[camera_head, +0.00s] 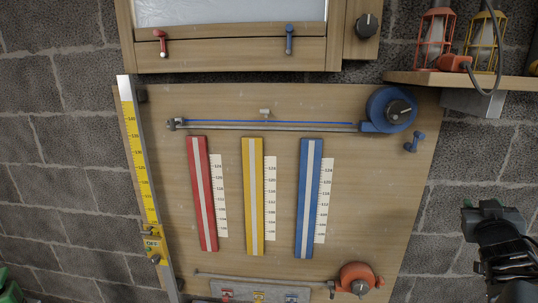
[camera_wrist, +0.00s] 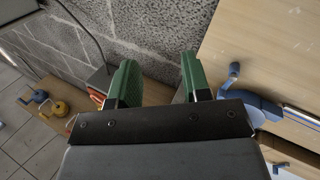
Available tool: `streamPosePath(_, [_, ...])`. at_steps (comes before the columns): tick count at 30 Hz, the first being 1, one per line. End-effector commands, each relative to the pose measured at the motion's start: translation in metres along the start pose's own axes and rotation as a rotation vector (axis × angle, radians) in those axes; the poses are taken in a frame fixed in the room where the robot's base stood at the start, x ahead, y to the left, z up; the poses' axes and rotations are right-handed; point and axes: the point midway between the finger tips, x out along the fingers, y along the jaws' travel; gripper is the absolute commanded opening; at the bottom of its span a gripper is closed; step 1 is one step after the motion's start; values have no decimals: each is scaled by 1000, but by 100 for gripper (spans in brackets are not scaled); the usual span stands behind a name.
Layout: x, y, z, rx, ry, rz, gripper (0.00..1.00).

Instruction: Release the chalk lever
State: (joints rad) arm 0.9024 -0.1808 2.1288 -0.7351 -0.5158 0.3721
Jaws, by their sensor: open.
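No lever in view is plainly marked as chalk, so I cannot tell which one the name means. On the board (camera_head: 370,200), a small blue lever (camera_head: 414,141) sits just below the blue reel (camera_head: 383,108). An orange reel (camera_head: 355,279) sits at the lower right of the board. A red lever (camera_head: 161,43) and another blue lever (camera_head: 289,38) are on the wooden frame above. My gripper (camera_head: 480,213) is at the right, off the board's right edge, apart from every lever. The wrist view shows its green fingers (camera_wrist: 160,80) open and empty, with a blue lever (camera_wrist: 235,70) to their right.
A shelf (camera_head: 500,82) at the upper right carries a red lantern (camera_head: 434,38) and a yellow lantern (camera_head: 483,42). Red, yellow and blue strips (camera_head: 311,200) with scales cover the board's middle. A yellow gauge (camera_head: 139,160) stands at its left edge.

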Motion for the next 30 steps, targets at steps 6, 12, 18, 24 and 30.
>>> streamPosePath(6, [-45, -50, 84, 60, -534, 54, 44])
streamPosePath(12, [-138, -154, 130, 71, -995, -180, 44])
streamPosePath(18, [-231, -234, 132, 11, -1216, -483, 44])
streamPosePath(24, [-259, -268, 115, -59, -1153, -631, 44])
streamPosePath(30, [-266, -277, 109, -92, -1125, -677, 44])
